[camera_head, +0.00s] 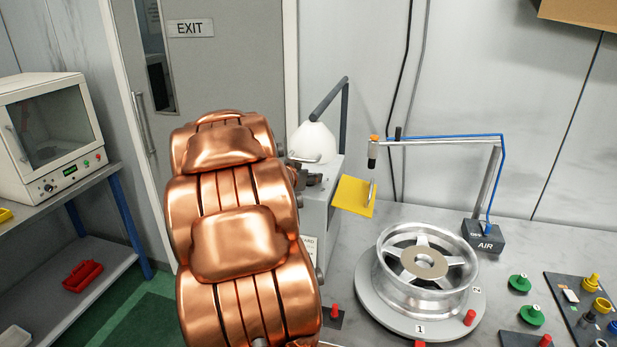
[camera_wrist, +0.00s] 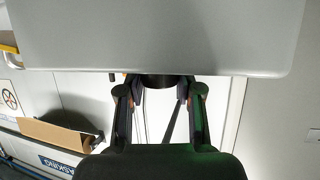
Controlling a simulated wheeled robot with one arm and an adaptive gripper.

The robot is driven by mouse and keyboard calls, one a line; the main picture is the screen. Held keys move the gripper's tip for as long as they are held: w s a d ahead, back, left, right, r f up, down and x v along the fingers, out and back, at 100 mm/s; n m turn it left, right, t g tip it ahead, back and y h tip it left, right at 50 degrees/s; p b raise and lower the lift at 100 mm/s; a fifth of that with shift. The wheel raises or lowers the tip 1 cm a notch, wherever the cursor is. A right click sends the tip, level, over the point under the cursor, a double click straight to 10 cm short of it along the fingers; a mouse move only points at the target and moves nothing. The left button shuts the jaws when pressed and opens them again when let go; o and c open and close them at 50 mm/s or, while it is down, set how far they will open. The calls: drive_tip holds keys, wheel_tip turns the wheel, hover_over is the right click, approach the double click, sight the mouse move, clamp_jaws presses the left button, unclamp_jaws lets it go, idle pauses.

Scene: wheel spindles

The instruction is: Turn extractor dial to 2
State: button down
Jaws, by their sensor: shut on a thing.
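The extractor is a pale grey box (camera_head: 322,208) with a white hood (camera_head: 312,142) on top, just right of my copper arm in the head view. In the wrist view the grey casing (camera_wrist: 160,35) fills the top. A dark round dial (camera_wrist: 160,81) shows at its lower edge, between my fingers. My gripper (camera_wrist: 160,92) is shut on this dial, with one finger on each side. In the head view my gripper (camera_head: 312,179) is a small dark shape against the box, partly behind my arm. The dial's markings and its setting cannot be read.
A wheel (camera_head: 425,270) lies on a numbered round turntable (camera_head: 375,310) on the bench. A yellow sheet (camera_head: 353,196) and an AIR box (camera_head: 484,237) with a blue hose stand nearby. Green knobs (camera_head: 519,284) are at right. A white oven (camera_head: 55,130) stands on the left bench.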

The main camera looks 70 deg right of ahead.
drive_tip(key=shift+d+r+m+g+p, duration=0.1)
drive_tip(key=shift+m+g+p, duration=0.7)
drive_tip(key=shift+g+p, duration=0.1)
idle(0.8)
idle(1.1)
drive_tip(key=c, duration=0.7)
unclamp_jaws()
drive_tip(key=shift+c, duration=0.2)
drive_tip(key=v, duration=1.2)
drive_tip(key=shift+r, duration=0.2)
